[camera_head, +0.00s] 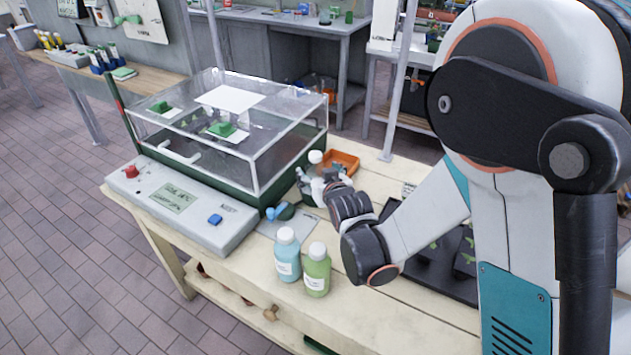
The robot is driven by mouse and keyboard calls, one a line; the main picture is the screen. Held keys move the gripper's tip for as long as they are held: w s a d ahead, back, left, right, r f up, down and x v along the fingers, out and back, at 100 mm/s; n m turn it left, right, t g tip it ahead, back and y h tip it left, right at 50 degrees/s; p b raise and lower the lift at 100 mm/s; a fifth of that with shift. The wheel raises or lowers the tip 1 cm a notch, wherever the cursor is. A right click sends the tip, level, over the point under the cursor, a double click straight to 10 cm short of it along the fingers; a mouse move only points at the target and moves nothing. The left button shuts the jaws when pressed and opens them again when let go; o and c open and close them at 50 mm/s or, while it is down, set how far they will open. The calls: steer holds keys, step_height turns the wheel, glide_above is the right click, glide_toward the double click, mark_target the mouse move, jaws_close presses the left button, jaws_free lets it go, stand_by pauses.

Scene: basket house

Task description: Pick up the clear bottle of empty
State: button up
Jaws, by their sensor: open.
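A white cap (316,157) shows just behind my gripper on the workbench. It looks like the top of a clear or pale bottle, whose body is mostly hidden by the gripper. My gripper (307,182) is open and small in the picture, at the end of my arm, right at this bottle. I cannot tell whether the fingers are around it or in front of it. A light blue bottle (287,258) and a green bottle (316,272), both with white caps and labels, stand upright nearer the front edge.
A clear-lidded machine (230,130) with a grey control panel (180,205) stands left of the gripper. A blue object (280,211) lies beside it. An orange tray (343,163) is behind the gripper. A black tray (455,275) lies right, partly behind my arm.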

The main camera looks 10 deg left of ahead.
steer(key=b+x, duration=0.1)
steer(key=x, duration=0.2)
steer(key=shift+w+a+f, duration=0.2)
steer(key=shift+w+f, duration=0.05)
steer(key=shift+w, duration=0.05)
steer(key=c, duration=1.1)
steer(key=shift+c, duration=0.2)
steer(key=shift+r, duration=0.15)
